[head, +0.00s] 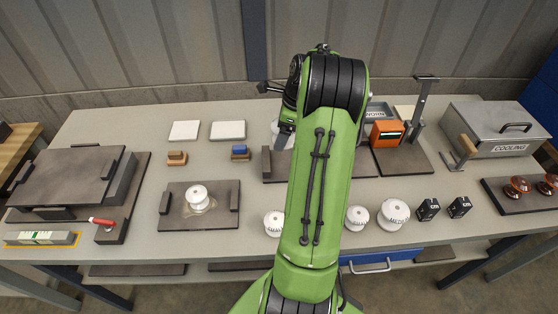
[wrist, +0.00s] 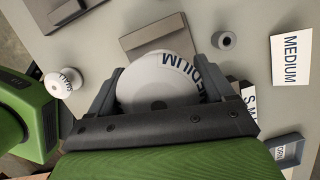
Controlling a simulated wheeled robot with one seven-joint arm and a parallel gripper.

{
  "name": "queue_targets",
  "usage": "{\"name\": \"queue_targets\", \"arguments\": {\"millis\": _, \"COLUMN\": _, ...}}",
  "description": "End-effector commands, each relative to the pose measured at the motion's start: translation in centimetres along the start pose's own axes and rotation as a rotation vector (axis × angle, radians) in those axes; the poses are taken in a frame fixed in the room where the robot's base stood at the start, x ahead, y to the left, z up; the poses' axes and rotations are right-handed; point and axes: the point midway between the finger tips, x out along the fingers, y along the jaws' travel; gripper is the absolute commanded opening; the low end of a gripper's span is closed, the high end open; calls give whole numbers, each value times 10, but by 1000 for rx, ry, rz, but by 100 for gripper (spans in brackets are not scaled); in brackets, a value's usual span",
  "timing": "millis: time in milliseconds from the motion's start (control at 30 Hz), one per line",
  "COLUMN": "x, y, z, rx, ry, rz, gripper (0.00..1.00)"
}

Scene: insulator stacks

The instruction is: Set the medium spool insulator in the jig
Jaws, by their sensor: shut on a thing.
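My gripper (wrist: 160,88) is shut on a white medium spool insulator (wrist: 158,75), with one finger on each side of its round flange. The lettering MEDIUM shows on its top. In the head view my arm hides most of the gripper, and a white rounded edge (head: 277,130) shows beside it over the rear of the bench. A dark plate with upright blocks (head: 265,163) lies there, partly behind my arm. A second dark plate (head: 172,219) at left carries a white spool (head: 198,197). I cannot tell for certain which is the jig.
White spools (head: 273,222), (head: 357,217) and (head: 394,213) stand along the front edge, with dark cubes (head: 428,209) to their right. An orange device (head: 386,132) and a metal COOLING box (head: 497,128) stand at the right. A MEDIUM card (wrist: 290,58) lies near the held spool.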

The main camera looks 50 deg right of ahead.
Motion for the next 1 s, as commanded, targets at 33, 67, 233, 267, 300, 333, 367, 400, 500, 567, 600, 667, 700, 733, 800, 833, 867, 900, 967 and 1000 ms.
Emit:
{"name": "queue_targets", "arguments": {"millis": 33, "x": 9, "y": 1, "z": -2, "rx": 0, "ry": 0, "rz": 4, "gripper": 27}}
{"name": "queue_targets", "arguments": {"millis": 67, "x": 16, "y": 1, "z": -4, "rx": 1, "ry": 1, "rz": 5, "gripper": 27}}
{"name": "queue_targets", "arguments": {"millis": 233, "x": 46, "y": 0, "z": -13, "rx": 0, "ry": 0, "rz": 3, "gripper": 27}}
{"name": "queue_targets", "arguments": {"millis": 267, "x": 50, "y": 0, "z": -14, "rx": 0, "ry": 0, "rz": 2, "gripper": 27}}
{"name": "queue_targets", "arguments": {"millis": 300, "x": 54, "y": 0, "z": -15, "rx": 0, "ry": 0, "rz": 3, "gripper": 27}}
{"name": "queue_targets", "arguments": {"millis": 333, "x": 58, "y": 0, "z": -16, "rx": 0, "ry": 0, "rz": 3, "gripper": 27}}
{"name": "queue_targets", "arguments": {"millis": 367, "x": 63, "y": 1, "z": -17, "rx": -1, "ry": 0, "rz": 3, "gripper": 27}}
{"name": "queue_targets", "arguments": {"millis": 400, "x": 71, "y": 1, "z": -19, "rx": -1, "ry": 0, "rz": 5, "gripper": 27}}
{"name": "queue_targets", "arguments": {"millis": 500, "x": 91, "y": 1, "z": -25, "rx": 1, "ry": 1, "rz": 4, "gripper": 27}}
{"name": "queue_targets", "arguments": {"millis": 567, "x": 97, "y": 0, "z": -27, "rx": 0, "ry": 0, "rz": 2, "gripper": 27}}
{"name": "queue_targets", "arguments": {"millis": 600, "x": 97, "y": 0, "z": -27, "rx": 0, "ry": 0, "rz": 1, "gripper": 27}}
{"name": "queue_targets", "arguments": {"millis": 667, "x": 96, "y": 0, "z": -26, "rx": -1, "ry": 0, "rz": 1, "gripper": 27}}
{"name": "queue_targets", "arguments": {"millis": 700, "x": 95, "y": 0, "z": -26, "rx": -1, "ry": 0, "rz": 1, "gripper": 27}}
{"name": "queue_targets", "arguments": {"millis": 733, "x": 95, "y": 0, "z": -26, "rx": -1, "ry": 0, "rz": 1, "gripper": 27}}
{"name": "queue_targets", "arguments": {"millis": 800, "x": 96, "y": 0, "z": -26, "rx": 0, "ry": 0, "rz": 1, "gripper": 27}}
{"name": "queue_targets", "arguments": {"millis": 833, "x": 97, "y": 0, "z": -27, "rx": 0, "ry": 0, "rz": 1, "gripper": 27}}
{"name": "queue_targets", "arguments": {"millis": 867, "x": 98, "y": 0, "z": -27, "rx": 0, "ry": 0, "rz": 1, "gripper": 27}}
{"name": "queue_targets", "arguments": {"millis": 900, "x": 98, "y": 0, "z": -27, "rx": 0, "ry": 0, "rz": 2, "gripper": 84}}
{"name": "queue_targets", "arguments": {"millis": 967, "x": 98, "y": 0, "z": -27, "rx": 0, "ry": 0, "rz": 2, "gripper": 94}}
{"name": "queue_targets", "arguments": {"millis": 1000, "x": 98, "y": 0, "z": -27, "rx": 0, "ry": 0, "rz": 2, "gripper": 100}}
